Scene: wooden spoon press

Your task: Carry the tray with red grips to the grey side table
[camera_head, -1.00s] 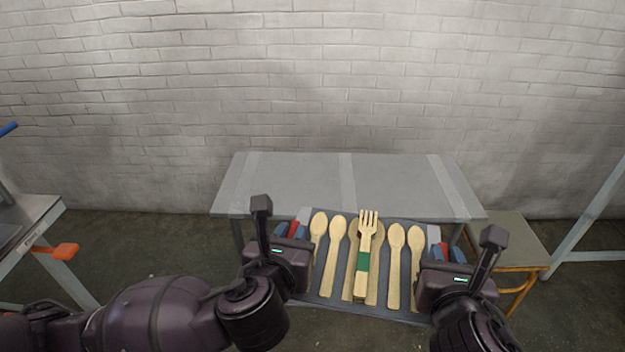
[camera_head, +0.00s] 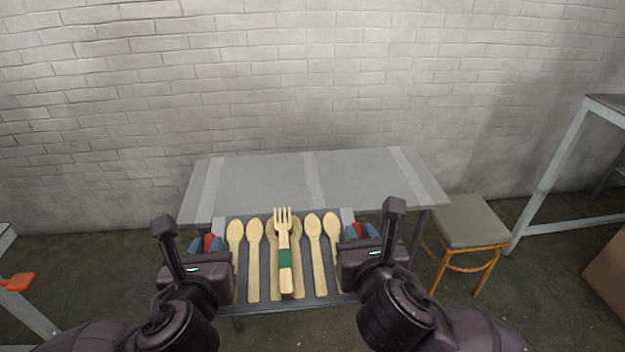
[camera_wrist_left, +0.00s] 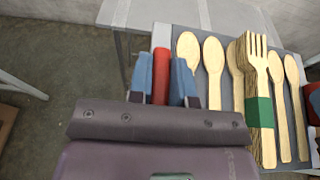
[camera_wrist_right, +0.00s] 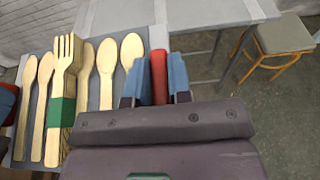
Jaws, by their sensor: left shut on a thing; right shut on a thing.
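The grey tray (camera_head: 321,284) carries several wooden spoons (camera_head: 254,260) and a stack of wooden forks (camera_head: 284,250) with a green band. My left gripper (camera_head: 207,244) is shut on the tray's left red grip (camera_wrist_left: 161,78). My right gripper (camera_head: 358,234) is shut on the right red grip (camera_wrist_right: 158,77). The tray looks level, held in front of the grey side table (camera_head: 260,182), its far edge overlapping the table's near edge in the head view. I cannot tell whether they touch. The table top is bare.
A stool (camera_head: 468,222) with orange-brown legs stands right of the table. A white-legged bench (camera_head: 560,160) is at the far right, with a brown box (camera_head: 608,270) below it. A bench with an orange part (camera_head: 18,282) is at the left edge. A brick wall (camera_head: 300,80) stands behind.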

